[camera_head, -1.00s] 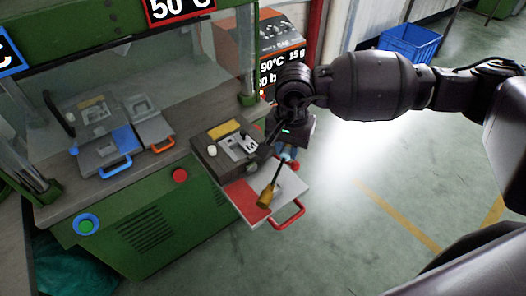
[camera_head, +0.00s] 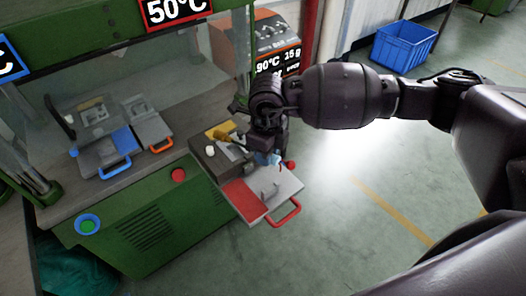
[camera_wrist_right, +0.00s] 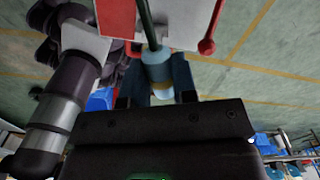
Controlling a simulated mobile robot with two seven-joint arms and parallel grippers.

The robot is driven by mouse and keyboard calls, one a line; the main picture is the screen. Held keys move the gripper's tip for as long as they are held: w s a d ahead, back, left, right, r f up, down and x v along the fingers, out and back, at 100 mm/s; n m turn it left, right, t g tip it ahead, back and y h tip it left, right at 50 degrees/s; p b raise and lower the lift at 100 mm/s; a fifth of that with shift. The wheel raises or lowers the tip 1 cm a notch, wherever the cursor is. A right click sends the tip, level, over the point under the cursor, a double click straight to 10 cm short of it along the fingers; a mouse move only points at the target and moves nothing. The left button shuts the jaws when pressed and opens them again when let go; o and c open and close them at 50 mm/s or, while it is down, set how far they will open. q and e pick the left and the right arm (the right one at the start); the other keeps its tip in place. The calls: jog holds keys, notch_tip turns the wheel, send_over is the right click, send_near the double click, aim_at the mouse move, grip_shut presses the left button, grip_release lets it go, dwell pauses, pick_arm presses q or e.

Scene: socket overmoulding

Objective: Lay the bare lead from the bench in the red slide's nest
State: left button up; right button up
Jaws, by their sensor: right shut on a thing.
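My right gripper (camera_head: 267,154) is shut on the light blue end (camera_wrist_right: 157,70) of the lead, which also shows in the head view (camera_head: 263,159). A dark cable (camera_wrist_right: 147,22) runs away from that end between the fingers. The red slide (camera_head: 243,199) is pulled out in front of that block, with a red and a pale grey part and a red handle (camera_head: 286,215). A small grey raised piece (camera_head: 269,189) stands on it. The gripper is above the slide's back right. My left gripper is not in view.
A blue-handled slide (camera_head: 104,153) and an orange-handled slide (camera_head: 149,129) lie on the bench to the left. A red button (camera_head: 178,175) and a green button (camera_head: 87,225) are on the front. A blue crate (camera_head: 405,46) stands on open floor.

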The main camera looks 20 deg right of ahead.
aim_at(263, 175)
jog(key=m, duration=0.3)
jog(key=shift+a+f+m, duration=0.1)
jog(key=shift+a+m, duration=0.3)
jog(key=shift+f, duration=0.1)
jog(key=shift+f+b, duration=0.45)
jog(key=shift+f, duration=0.5)
jog(key=shift+f+b, duration=0.9)
jog(key=shift+f, duration=1)
jog(key=shift+f+b, duration=0.35)
jog(key=shift+f, duration=0.95)
